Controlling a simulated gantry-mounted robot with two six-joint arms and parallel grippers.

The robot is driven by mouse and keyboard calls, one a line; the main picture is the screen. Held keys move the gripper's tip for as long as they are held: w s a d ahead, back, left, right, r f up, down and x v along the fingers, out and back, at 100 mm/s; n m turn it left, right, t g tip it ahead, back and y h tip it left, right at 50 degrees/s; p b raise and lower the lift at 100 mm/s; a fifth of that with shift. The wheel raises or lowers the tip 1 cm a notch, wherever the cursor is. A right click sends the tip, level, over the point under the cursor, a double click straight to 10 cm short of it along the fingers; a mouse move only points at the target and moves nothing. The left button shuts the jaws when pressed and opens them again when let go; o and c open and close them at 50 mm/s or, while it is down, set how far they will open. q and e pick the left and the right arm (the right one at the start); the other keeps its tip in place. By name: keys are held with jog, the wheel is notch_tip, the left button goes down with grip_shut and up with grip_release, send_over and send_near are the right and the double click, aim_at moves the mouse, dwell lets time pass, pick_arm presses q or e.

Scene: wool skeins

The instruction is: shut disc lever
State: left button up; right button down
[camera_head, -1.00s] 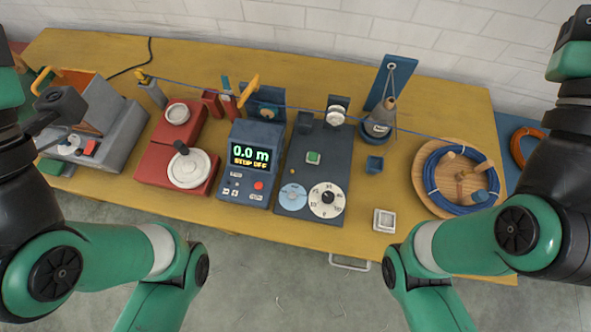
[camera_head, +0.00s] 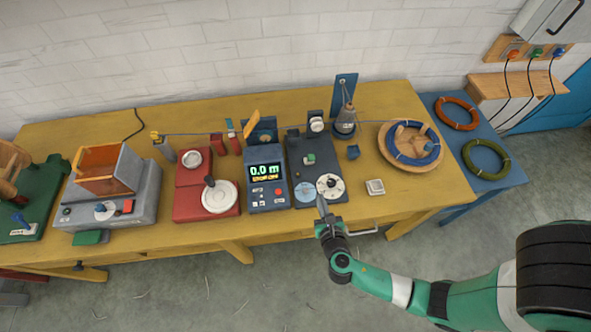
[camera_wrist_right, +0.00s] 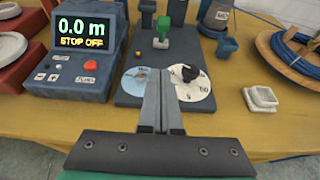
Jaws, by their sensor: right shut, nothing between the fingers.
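A dark panel (camera_head: 297,153) on the yellow bench carries a pale blue disc (camera_head: 305,191), a white dial disc (camera_head: 330,186) with a black knob, and a small green block (camera_head: 309,159). In the right wrist view the green part (camera_wrist_right: 162,32) stands up like a small lever behind the discs. An orange lever (camera_head: 251,118) rises behind the display box; I cannot tell which part is the disc lever. My right gripper (camera_head: 320,198) is shut and empty, its tips over the front of the panel, between the two discs in the wrist view (camera_wrist_right: 160,74). My left gripper is out of view.
The display box (camera_head: 267,178) reads 0.0 m and stands left of the panel. Red units (camera_head: 205,195) are further left. A small white tray (camera_head: 375,187) and a wooden dish (camera_head: 387,148) with blue coil are to the right.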

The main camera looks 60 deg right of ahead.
aim_at(310, 158)
jog(key=shift+r, duration=0.15)
jog(key=w+d+f+b, duration=0.1)
jog(key=d+f+b, duration=0.1)
jog(key=b, duration=0.4)
jog(key=shift+w+b, duration=0.35)
jog(key=x, duration=0.2)
jog(key=b+x, duration=0.1)
jog(key=x, duration=0.4)
jog(key=shift+w+d+r, duration=0.15)
jog(key=shift+d+r, duration=0.05)
jog(key=shift+r, duration=0.1)
jog(key=shift+w+d+r, duration=0.75)
jog(key=shift+d, duration=0.2)
jog(key=shift+w+d+r, duration=0.25)
jog(key=shift+w+d, duration=0.15)
